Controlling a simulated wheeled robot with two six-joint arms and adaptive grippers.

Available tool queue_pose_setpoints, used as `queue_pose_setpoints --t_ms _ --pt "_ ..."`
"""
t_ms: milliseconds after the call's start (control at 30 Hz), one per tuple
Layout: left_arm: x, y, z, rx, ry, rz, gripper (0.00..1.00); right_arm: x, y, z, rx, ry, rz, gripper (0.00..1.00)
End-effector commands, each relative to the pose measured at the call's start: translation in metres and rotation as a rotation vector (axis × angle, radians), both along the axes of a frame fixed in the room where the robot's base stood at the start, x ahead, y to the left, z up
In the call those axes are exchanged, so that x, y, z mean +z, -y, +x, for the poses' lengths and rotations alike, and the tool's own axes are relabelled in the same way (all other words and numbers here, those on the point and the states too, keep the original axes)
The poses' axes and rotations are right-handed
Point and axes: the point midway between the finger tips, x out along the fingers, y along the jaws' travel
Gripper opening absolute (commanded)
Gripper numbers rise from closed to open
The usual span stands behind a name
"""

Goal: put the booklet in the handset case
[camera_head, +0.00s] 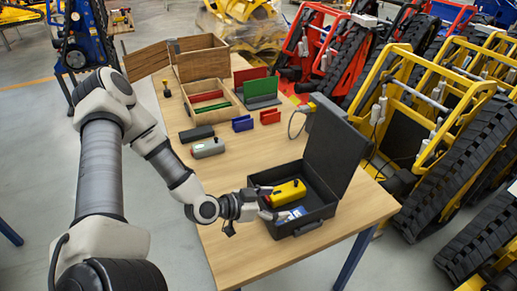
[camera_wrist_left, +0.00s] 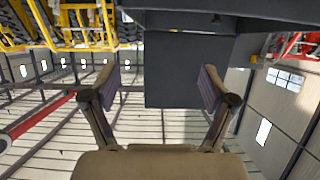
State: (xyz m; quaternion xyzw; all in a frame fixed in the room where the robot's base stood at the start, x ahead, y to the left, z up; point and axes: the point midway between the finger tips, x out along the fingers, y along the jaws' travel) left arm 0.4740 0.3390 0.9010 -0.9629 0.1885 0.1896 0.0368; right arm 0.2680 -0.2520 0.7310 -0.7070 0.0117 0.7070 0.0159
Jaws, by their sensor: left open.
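The black handset case (camera_head: 304,230) stands open on the near right part of the table, its lid (camera_head: 331,147) raised at the back. A yellow handset (camera_head: 286,194) lies inside it. A small blue-and-white piece, which looks like the booklet (camera_head: 298,212), lies in the case in front of the handset. My left gripper (camera_head: 267,203) is open at the case's left side, its fingertips reaching over the rim beside the booklet. In the left wrist view my left gripper (camera_wrist_left: 158,88) shows spread fingers with nothing between them; a dark panel, apparently the lid (camera_wrist_left: 190,75), is beyond. My right gripper is not in view.
On the table (camera_head: 235,250) are a grey device (camera_head: 207,148), a black case (camera_head: 196,133), blue (camera_head: 242,123) and red (camera_head: 270,116) holders, and a wooden tray (camera_head: 212,103). A wooden crate (camera_head: 203,60) stands behind. Yellow tracked carriers (camera_head: 420,110) flank the right side.

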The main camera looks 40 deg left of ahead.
Motion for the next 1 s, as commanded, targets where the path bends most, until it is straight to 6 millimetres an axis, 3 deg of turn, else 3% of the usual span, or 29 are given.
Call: queue_pose_setpoints --t_ms 100,267,467,567,733,1000 --pt "0.019 -0.008 -0.018 0.007 -0.001 -0.008 0.85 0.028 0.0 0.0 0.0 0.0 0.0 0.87" --pt "0.028 -0.016 -0.039 0.004 -0.001 -0.004 0.85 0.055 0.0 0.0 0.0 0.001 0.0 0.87" --pt "0.023 -0.018 -0.052 -0.005 -0.017 -0.004 0.85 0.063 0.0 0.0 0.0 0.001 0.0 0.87" --pt "0.012 -0.008 -0.055 -0.026 -0.114 -0.021 0.85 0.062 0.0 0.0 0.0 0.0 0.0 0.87" --pt "-0.031 0.031 -0.079 -0.021 -0.501 -0.056 0.85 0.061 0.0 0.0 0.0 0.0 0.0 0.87" --pt "-0.097 0.079 -0.168 0.219 -1.064 0.095 0.85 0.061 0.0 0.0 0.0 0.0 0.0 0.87"
